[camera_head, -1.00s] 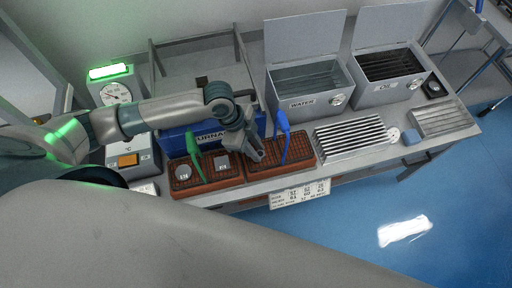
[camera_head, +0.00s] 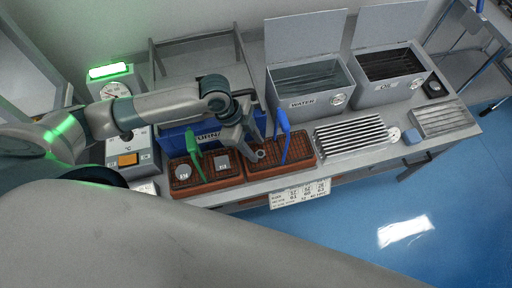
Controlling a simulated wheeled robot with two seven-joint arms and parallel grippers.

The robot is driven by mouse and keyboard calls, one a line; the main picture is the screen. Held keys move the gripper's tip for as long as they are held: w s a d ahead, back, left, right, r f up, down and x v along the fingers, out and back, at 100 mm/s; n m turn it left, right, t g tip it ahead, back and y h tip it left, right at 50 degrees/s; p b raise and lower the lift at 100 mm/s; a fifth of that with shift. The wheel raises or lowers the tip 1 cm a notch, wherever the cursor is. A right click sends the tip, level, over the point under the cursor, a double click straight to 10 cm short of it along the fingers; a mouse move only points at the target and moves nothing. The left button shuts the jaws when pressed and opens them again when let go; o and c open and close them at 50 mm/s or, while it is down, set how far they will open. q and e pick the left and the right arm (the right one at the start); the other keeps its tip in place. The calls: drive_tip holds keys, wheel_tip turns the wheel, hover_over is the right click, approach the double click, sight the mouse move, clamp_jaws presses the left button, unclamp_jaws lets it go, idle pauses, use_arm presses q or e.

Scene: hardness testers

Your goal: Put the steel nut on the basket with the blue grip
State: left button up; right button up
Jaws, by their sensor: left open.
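The steel nut (camera_head: 260,155), a small grey ring, lies on the left part of the brown basket with the blue grip (camera_head: 297,163). The blue grip (camera_head: 283,124) stands up from that basket. My left gripper (camera_head: 246,149) is open, its fingers just left of the nut and above the basket's left end; whether they touch the nut cannot be told. The basket with the green grip (camera_head: 207,182) stands directly to the left, with a round piece (camera_head: 183,172) and a square piece (camera_head: 222,163) on it. My right gripper is not in view.
A blue furnace (camera_head: 175,142) stands behind the baskets, partly hidden by my left arm. Open WATER (camera_head: 305,103) and OIL (camera_head: 385,94) tanks stand at the back right. A ribbed rack (camera_head: 350,137) and a grey tray (camera_head: 443,119) lie to the right.

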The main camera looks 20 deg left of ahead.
use_arm(q)
drive_tip(key=v, duration=1)
drive_tip(key=shift+b, duration=0.45)
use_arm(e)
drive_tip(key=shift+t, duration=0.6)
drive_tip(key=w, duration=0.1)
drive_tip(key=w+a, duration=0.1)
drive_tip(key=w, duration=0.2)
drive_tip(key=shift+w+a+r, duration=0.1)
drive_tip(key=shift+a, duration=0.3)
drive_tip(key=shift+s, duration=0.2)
